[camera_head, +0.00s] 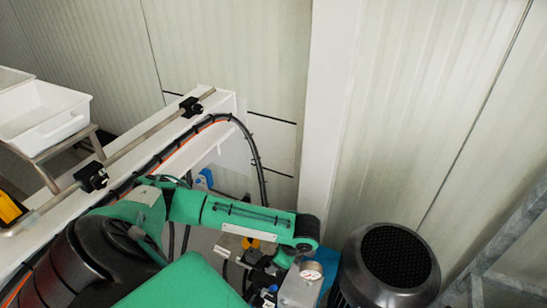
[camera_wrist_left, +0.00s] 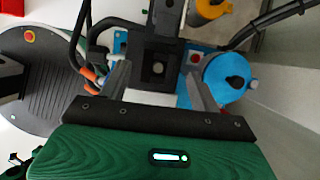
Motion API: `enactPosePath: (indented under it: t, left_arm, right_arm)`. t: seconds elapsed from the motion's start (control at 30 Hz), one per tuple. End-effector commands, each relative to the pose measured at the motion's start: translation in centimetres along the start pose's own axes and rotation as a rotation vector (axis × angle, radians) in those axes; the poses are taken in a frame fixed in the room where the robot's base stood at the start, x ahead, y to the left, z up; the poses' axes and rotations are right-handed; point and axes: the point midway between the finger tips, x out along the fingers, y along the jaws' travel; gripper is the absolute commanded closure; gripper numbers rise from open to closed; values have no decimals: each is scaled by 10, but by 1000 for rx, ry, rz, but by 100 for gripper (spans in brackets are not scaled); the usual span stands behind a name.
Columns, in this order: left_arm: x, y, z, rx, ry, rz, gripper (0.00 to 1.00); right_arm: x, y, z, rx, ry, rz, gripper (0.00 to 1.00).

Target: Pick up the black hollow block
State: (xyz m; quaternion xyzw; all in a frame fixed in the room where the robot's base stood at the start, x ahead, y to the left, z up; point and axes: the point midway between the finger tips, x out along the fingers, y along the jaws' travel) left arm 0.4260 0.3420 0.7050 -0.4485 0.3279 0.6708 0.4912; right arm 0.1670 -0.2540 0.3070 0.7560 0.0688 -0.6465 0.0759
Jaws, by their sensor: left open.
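In the left wrist view, a black block (camera_wrist_left: 160,45) with a square opening in its face shows at the upper middle. It looks like the black hollow block. My left gripper (camera_wrist_left: 157,72) is open, with one grey finger to each side of the block's lower part. I cannot tell how far the block lies beyond the fingertips or whether they touch it. Nothing is seen held. In the head view my green left arm comes in from the left, and its gripper is hidden. My right gripper is in neither view.
Blue pump parts (camera_wrist_left: 228,78) and dark hoses crowd around the block. A white beam with a rail (camera_head: 140,138) runs at the left, by a white bin (camera_head: 42,118).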

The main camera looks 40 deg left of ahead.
Motion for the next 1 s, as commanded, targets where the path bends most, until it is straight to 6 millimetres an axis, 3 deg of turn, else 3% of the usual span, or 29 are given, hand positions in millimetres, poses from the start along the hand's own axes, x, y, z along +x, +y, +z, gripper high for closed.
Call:
enactPosePath:
  t: [0.23, 0.53, 0.8, 1.0]
  left_arm:
    - [36, 3, -2, 1, -2, 1, 36]
    - [41, 3, -2, 1, -1, 0, 36]
    - [41, 2, -2, 1, -1, 0, 87]
    - [40, 2, -2, 0, -1, -1, 90]
  right_arm:
    - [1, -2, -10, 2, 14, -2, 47]
    - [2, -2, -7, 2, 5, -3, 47]
    - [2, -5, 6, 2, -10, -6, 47]
    - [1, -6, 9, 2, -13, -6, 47]
